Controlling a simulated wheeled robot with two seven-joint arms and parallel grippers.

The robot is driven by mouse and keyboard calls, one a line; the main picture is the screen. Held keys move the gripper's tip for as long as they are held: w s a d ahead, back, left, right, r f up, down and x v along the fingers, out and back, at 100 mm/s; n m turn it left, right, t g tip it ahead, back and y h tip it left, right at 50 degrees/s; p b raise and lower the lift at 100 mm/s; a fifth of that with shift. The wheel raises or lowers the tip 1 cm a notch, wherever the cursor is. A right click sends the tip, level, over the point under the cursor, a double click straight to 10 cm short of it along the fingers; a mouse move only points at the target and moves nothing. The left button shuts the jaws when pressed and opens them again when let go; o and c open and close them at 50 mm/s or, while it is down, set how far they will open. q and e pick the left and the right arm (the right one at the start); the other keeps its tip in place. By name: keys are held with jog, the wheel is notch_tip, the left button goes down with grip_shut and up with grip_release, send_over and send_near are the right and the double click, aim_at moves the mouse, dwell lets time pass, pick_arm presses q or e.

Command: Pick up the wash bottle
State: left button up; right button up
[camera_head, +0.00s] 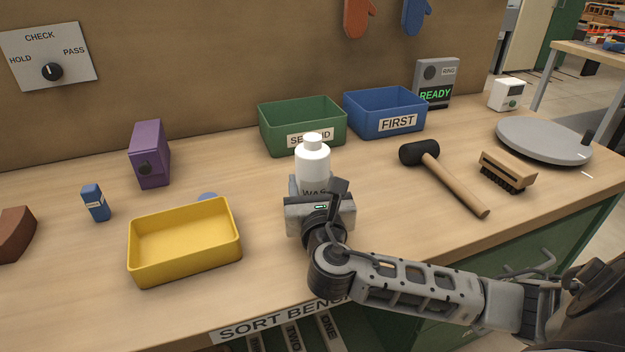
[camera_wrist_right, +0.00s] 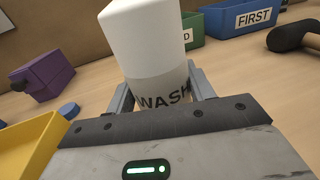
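The wash bottle (camera_head: 313,163) is white with a rounded cap and a grey band lettered WASH. It stands upright in the head view, in the middle of the bench. My right gripper (camera_head: 312,188) reaches it from the front, with one finger on each side of the bottle. In the right wrist view the bottle (camera_wrist_right: 155,50) fills the space between the fingers (camera_wrist_right: 160,92), with no clear gap at either side. The bottle's base is hidden behind the gripper, so I cannot tell whether it touches the bench. My left gripper is not in view.
A yellow tray (camera_head: 137,258) is left of my gripper, with a blue disc (camera_head: 207,196) behind it. Green (camera_head: 268,137) and blue (camera_head: 370,119) bins stand behind the bottle. A mallet (camera_head: 455,185) and brush (camera_head: 508,169) lie right. A purple box (camera_head: 151,155) stands left.

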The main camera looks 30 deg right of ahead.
aim_at(312, 147)
jog(key=c, duration=0.5)
jog(key=shift+r, duration=0.1)
jog(key=shift+c, duration=0.3)
jog(key=shift+r, duration=0.1)
